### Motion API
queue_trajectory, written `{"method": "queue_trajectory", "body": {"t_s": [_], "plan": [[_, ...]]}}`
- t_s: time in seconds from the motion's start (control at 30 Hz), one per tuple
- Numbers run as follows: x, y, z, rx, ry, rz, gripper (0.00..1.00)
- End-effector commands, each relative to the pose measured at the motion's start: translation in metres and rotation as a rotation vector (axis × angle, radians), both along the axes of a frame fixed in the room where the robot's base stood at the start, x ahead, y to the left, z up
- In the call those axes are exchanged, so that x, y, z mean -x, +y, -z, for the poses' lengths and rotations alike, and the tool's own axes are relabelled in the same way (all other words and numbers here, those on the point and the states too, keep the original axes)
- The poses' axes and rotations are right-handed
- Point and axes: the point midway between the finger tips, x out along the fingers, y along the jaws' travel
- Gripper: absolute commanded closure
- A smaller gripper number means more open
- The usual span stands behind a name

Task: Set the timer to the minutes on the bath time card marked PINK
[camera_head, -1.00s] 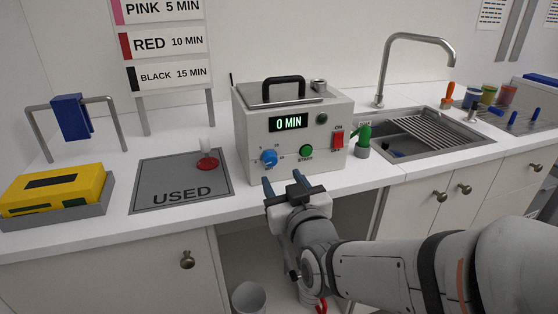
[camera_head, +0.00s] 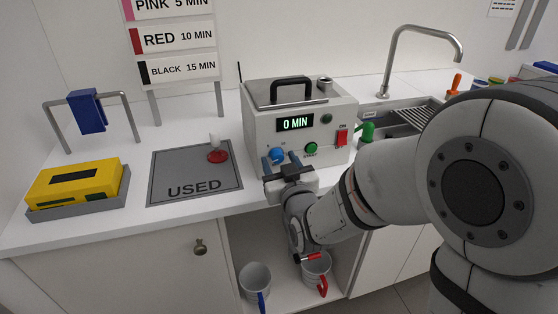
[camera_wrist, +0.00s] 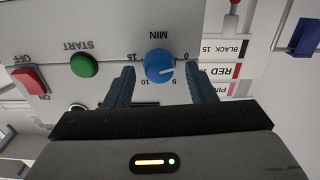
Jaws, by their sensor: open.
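The timer is a grey box (camera_head: 335,108) with a display (camera_head: 295,123) reading 0 MIN. Its blue knob (camera_head: 276,155) is at the lower left of the front face, and the wrist view shows the knob (camera_wrist: 159,67) with a MIN scale marked 0, 5, 10, 15. My gripper (camera_head: 282,158) is open at the knob; in the wrist view its fingers (camera_wrist: 163,88) stand on either side of the knob, with gaps. A green START button (camera_head: 311,148) and a red switch (camera_head: 342,137) are to the right. The PINK card (camera_head: 165,8) reads 5 MIN.
RED 10 MIN (camera_head: 172,38) and BLACK 15 MIN (camera_head: 178,70) cards hang below PINK. A grey USED mat (camera_head: 170,170) holds a red-based stamp-like item (camera_head: 217,152). A yellow box (camera_head: 75,185) sits at left. The sink (camera_head: 385,118) is at right. Two mugs stand below the counter.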

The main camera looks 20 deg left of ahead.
Motion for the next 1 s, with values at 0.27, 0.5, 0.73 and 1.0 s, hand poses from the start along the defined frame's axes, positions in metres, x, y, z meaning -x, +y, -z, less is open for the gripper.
{"method": "queue_trajectory", "body": {"t_s": [0.27, 0.5, 0.73, 1.0], "plan": [[0.0001, 0.0002, -0.0003, 0.0, 0.0, 0.0, 0.57], [0.0004, 0.0004, -0.0004, 0.0, -0.001, -0.001, 0.77], [0.0012, 0.0066, -0.0003, 0.0, -0.001, -0.005, 0.94], [0.0009, 0.0015, 0.0008, -0.029, 0.014, -0.004, 0.94]]}}
